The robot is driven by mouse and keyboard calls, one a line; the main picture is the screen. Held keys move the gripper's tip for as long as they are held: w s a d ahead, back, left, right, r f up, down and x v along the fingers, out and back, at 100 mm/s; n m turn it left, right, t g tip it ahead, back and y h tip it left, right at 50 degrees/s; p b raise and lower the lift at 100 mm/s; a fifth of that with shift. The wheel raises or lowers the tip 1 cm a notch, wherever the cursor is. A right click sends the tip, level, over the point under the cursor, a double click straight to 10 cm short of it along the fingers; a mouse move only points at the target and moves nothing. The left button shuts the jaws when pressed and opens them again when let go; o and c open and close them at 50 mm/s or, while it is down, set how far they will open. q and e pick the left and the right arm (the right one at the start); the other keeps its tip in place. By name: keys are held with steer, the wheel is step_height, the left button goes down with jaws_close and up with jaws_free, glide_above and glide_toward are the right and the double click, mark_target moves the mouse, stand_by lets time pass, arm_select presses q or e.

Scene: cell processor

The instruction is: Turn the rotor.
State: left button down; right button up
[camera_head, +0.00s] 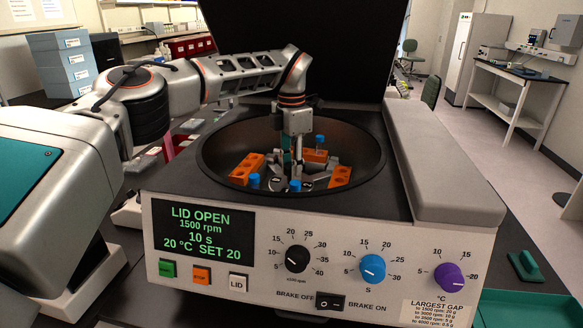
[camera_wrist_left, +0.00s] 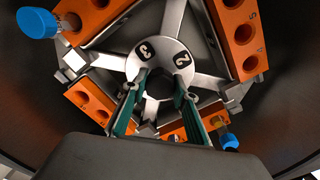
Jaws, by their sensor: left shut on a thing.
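The rotor (camera_wrist_left: 185,50) sits in the round bowl of the open centrifuge (camera_head: 230,250). Its grey hub carries dark number marks, with arms out to orange buckets (camera_head: 248,168), which also show in the left wrist view (camera_wrist_left: 240,35). Several blue-capped tubes (camera_head: 320,139) stand around it, one at the upper left of the wrist view (camera_wrist_left: 37,22). My left gripper (camera_head: 290,165) reaches down into the bowl. Its teal fingers (camera_wrist_left: 160,82) are shut on the rotor at the hub. The exact contact is partly hidden. My right gripper is in neither view.
The black lid (camera_head: 300,30) stands open behind the bowl. The bowl wall (camera_head: 370,150) surrounds my left gripper closely. The front panel reads LID OPEN on its display (camera_head: 200,231). A green handled object (camera_head: 525,266) lies on the table at the right.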

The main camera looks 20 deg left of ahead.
arm_select(q)
steer(key=shift+n, duration=0.6)
steer(key=c, duration=1.6)
jaws_free()
step_height(320, 180, up, 12)
steer(key=shift+s+f, duration=0.1)
